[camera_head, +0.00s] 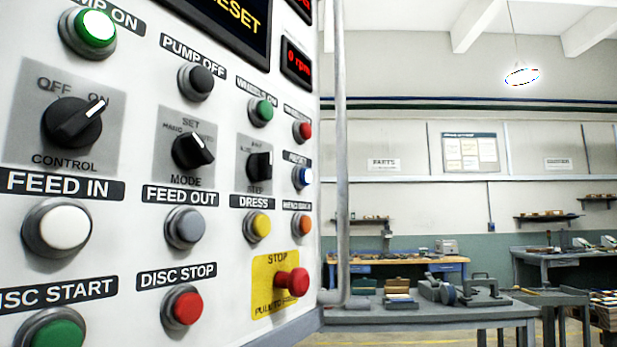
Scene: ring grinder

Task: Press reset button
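The control panel (140,135) fills the left half of the view, seen at a slant. Near its right edge is a small blue button (303,177) in a metal collar, under a small dark label (295,158) that seems to read RESET. A dark display (236,22) at the top shows part of a yellow word ending in "ESET". My gripper is not in view, and nothing is seen touching the button.
Close to the blue button are a red button (302,131) above, an orange button (302,224) below and a STEP knob (260,166) at left. A red mushroom STOP (293,283) juts out lower down. A vertical pipe (341,150) and a workbench (430,315) stand to the right.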

